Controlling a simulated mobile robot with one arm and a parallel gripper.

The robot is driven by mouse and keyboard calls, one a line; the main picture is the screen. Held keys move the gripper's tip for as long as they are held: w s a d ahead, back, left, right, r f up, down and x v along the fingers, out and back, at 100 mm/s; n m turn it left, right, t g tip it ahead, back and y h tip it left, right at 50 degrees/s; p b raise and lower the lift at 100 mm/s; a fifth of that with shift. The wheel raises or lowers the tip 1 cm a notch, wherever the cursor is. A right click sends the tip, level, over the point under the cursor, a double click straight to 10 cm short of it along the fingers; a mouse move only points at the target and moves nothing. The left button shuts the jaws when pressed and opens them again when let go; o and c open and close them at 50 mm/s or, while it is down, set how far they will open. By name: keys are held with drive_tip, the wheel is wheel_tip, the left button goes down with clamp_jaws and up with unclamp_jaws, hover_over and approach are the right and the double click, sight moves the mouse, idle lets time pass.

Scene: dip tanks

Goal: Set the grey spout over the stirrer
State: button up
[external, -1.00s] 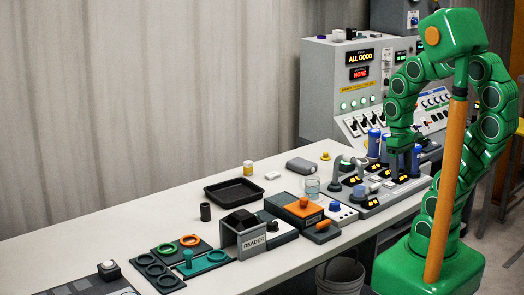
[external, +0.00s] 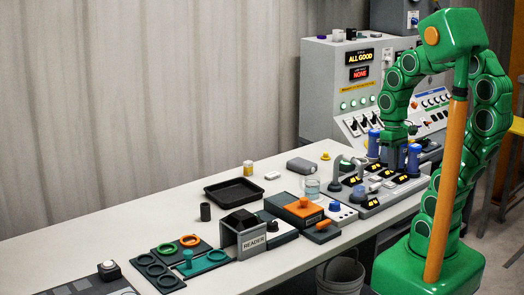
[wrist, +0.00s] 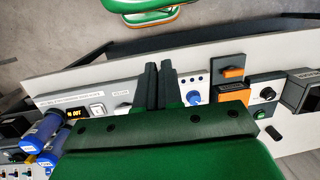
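My gripper (external: 398,157) is low over the row of dip tanks at the far right of the table. In the wrist view the two dark fingers (wrist: 158,78) are close together, and I see nothing between them. A grey curved spout (external: 337,171) stands at the left end of the tank row, apart from my gripper. A second grey piece (external: 361,166) stands just right of it. A glass beaker (external: 312,188) with clear liquid stands left of them. A white box with a blue knob (external: 337,207) is in front; I cannot tell if it is the stirrer.
Blue cylinders (external: 373,143) stand by my gripper, with more in the wrist view (wrist: 42,130). An orange-topped box (external: 303,207), the READER box (external: 243,236) and a black tray (external: 231,190) lie left. The table's back left is clear.

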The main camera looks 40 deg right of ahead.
drive_tip(key=w, duration=0.2)
drive_tip(key=w+r+y, duration=0.1)
drive_tip(key=w, duration=0.1)
drive_tip(key=w+r+y, duration=0.1)
drive_tip(key=w, duration=0.1)
drive_tip(key=shift+w+d, duration=0.1)
drive_tip(key=shift+d, duration=0.25)
clamp_jaws()
drive_tip(key=w+d+m+t+y, duration=0.1)
drive_tip(key=w+d+y, duration=0.1)
drive_tip(key=w+d, duration=0.4)
drive_tip(key=w+d+r+m+t+y, duration=0.1)
drive_tip(key=w+d+t+y, duration=0.1)
drive_tip(key=w+d, duration=0.4)
drive_tip(key=d+y, duration=0.1)
drive_tip(key=d, duration=0.4)
drive_tip(key=shift+d, duration=0.2)
drive_tip(key=shift+a, duration=0.1)
drive_tip(key=w+a+r+x, duration=0.1)
drive_tip(key=a+x, duration=0.1)
drive_tip(key=x, duration=1.1)
drive_tip(key=shift+r, duration=0.45)
